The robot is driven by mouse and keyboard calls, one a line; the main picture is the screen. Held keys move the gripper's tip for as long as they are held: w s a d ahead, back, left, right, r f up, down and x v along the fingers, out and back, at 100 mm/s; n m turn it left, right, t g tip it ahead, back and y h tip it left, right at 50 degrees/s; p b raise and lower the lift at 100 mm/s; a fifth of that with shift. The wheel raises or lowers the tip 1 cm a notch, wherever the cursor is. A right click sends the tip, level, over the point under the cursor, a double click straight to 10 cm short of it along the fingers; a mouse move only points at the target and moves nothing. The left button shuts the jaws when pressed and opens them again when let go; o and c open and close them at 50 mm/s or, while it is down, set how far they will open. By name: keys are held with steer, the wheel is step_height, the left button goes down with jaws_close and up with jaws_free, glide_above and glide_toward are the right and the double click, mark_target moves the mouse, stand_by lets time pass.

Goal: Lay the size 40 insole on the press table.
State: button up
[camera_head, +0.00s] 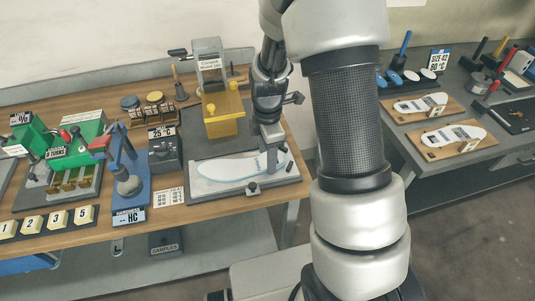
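No size 40 label is readable. Two more white insoles (420,104) (452,136) lie on wooden boards on the right bench. Which item is the press table is not certain.
A grey and yellow press-like device (222,112) stands behind the plate. A dark control box (165,152) and a blue stand (130,185) are to its left. A green machine (75,145) stands farther left.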

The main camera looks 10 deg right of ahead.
steer(key=o, duration=0.4)
steer(key=shift+o, duration=0.2)
